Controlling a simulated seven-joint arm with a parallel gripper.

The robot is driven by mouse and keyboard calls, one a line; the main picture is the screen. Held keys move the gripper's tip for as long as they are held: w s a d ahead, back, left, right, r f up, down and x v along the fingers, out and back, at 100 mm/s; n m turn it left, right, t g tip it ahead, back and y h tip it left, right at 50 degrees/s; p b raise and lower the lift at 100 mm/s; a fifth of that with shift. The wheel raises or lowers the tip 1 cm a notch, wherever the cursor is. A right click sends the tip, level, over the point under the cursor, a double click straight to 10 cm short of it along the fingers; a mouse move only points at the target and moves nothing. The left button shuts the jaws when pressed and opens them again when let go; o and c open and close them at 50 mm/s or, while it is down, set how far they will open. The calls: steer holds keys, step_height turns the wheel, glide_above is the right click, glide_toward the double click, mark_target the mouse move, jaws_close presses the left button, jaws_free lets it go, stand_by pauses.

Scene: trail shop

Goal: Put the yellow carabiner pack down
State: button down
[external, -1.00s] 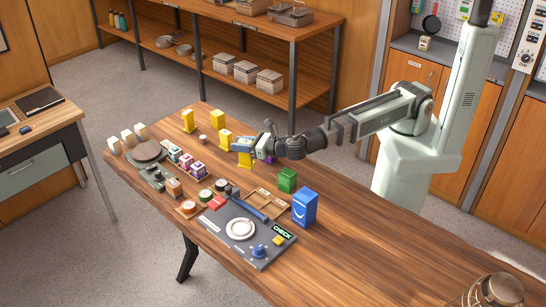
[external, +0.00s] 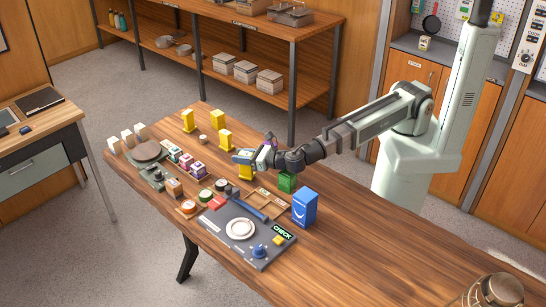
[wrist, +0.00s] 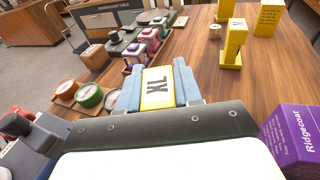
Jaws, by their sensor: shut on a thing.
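My gripper (external: 243,158) is shut on the yellow carabiner pack (external: 246,173), whose lower part shows below the fingers in the external view. In the wrist view the pack's face (wrist: 157,88) with a pale "XL" label sits between the two blue fingertips (wrist: 158,92). The pack is over the middle of the wooden table, or low against it; I cannot tell whether its bottom touches. Other yellow packs (external: 225,139) stand upright farther back, one also in the wrist view (wrist: 233,45).
A green box (external: 287,182) and a blue box (external: 305,207) stand to the right. A purple box (wrist: 294,135) is close at the wrist view's right edge. Small coloured packs (external: 186,160), round tins (external: 188,207) and a dark scale panel (external: 240,229) lie left and in front.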

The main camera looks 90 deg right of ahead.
mark_target(251, 154)
steer(key=c, duration=0.8)
jaws_free()
steer(key=shift+f, duration=0.1)
steer(key=v, duration=0.3)
steer(key=shift+s+r, duration=0.25)
steer(key=shift+r, duration=0.05)
steer(key=r, duration=0.5)
steer(key=shift+w, duration=0.2)
steer(key=shift+o, duration=0.5)
steer(key=shift+r, duration=0.75)
steer(key=o, duration=0.4)
steer(key=shift+r, duration=0.1)
